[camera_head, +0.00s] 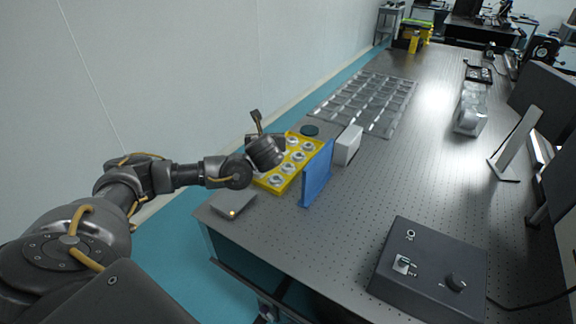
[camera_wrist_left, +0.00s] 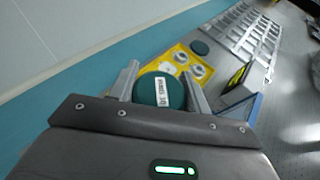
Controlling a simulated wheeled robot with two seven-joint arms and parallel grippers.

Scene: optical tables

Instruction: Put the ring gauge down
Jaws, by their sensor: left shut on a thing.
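My left gripper (camera_wrist_left: 160,72) is shut on a dark green round piece with a white label, which I take for the ring gauge (camera_wrist_left: 148,91). The label text is too small to read surely. In the head view my left gripper (camera_head: 262,132) is over the left edge of the table, by the far left part of a yellow tray (camera_head: 266,184); the held piece is hidden there. The yellow tray also shows in the left wrist view (camera_wrist_left: 178,52), just beyond the fingers, with several pale round parts in it. My right gripper is out of view.
A dark green disc (camera_head: 309,130) lies beyond the tray. A blue upright panel (camera_head: 317,174) and a white block (camera_head: 347,146) stand to its right. A grey plate (camera_head: 233,205) lies in front. A black control box (camera_head: 430,268) is at the front right. The middle of the table (camera_head: 400,180) is clear.

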